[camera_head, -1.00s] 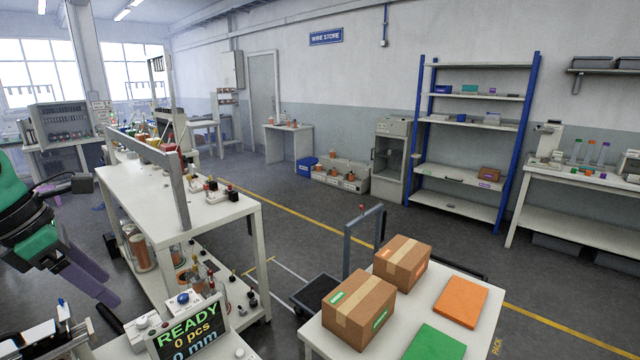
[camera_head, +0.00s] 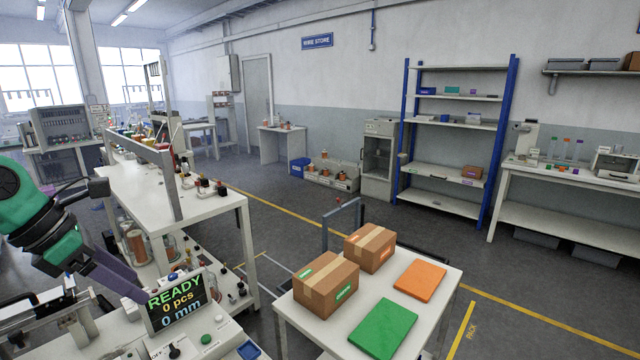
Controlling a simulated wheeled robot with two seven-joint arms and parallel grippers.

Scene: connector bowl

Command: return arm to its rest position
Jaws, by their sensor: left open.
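My left arm comes in from the left edge, with a green and black wrist. My left gripper (camera_head: 128,284) has dark purple-grey fingers, open, pointing down and right. In the picture its fingertips end just left of the black READY display (camera_head: 177,303); I cannot tell how close they are in depth. I see nothing held between the fingers. My right gripper is outside the view.
A white bench with a grey upright frame (camera_head: 148,158) stands behind the gripper. A white table (camera_head: 318,338) at front centre bears two cardboard boxes (camera_head: 327,284), a green sheet (camera_head: 383,328) and an orange sheet (camera_head: 420,281). Open floor lies beyond.

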